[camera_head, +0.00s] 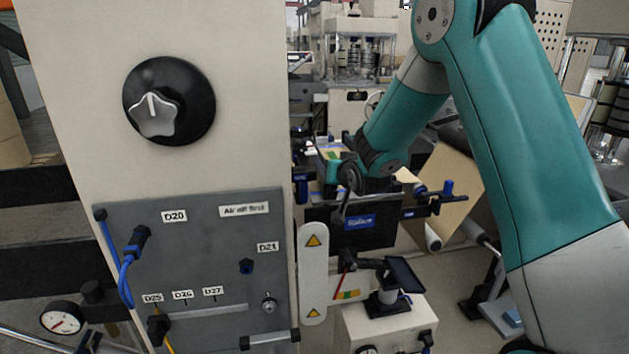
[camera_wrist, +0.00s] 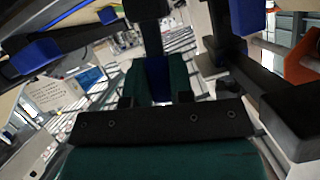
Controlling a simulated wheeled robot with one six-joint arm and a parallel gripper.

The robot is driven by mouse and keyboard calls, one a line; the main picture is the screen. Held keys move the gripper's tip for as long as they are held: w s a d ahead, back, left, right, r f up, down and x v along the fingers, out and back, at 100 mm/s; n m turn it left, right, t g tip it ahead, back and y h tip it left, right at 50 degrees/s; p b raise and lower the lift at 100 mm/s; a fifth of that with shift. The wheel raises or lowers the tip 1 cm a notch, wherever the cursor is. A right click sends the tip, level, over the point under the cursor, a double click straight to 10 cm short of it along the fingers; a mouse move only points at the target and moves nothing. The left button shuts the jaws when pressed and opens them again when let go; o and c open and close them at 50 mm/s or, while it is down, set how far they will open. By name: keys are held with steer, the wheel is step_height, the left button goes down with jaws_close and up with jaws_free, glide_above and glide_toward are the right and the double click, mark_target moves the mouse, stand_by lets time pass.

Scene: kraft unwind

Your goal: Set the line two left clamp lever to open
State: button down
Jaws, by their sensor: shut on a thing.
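My gripper (camera_wrist: 158,92) shows in the wrist view, its two dark teal fingers closed about a blue piece (camera_wrist: 157,72), which looks like a clamp lever's handle. A dark bar runs up from that piece. In the head view my gripper (camera_head: 334,167) is at the left part of a dark clamp bar (camera_head: 425,206), partly hidden by my wrist. Another blue part (camera_head: 301,188) shows at the far left end. I cannot read the held lever's setting.
A pale cabinet with a large black dial (camera_head: 168,101) and a grey panel (camera_head: 195,270) fills the left. A black box with a blue label (camera_head: 360,222) hangs below the bar. A dark tilted screen (camera_head: 404,275) stands lower right. A kraft sheet (camera_head: 447,188) hangs behind.

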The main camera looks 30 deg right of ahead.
steer(key=shift+s+a+f, duration=0.1)
steer(key=shift+f, duration=0.15)
steer(key=c, duration=1)
jaws_free()
steer(key=shift+c, duration=0.2)
steer(key=shift+o, duration=0.2)
steer(key=shift+r, duration=0.1)
steer(key=shift+r, duration=0.1)
steer(key=b+v, duration=0.4)
steer(key=v, duration=1.3)
steer(key=shift+s+a, duration=0.1)
steer(key=shift+a, duration=0.05)
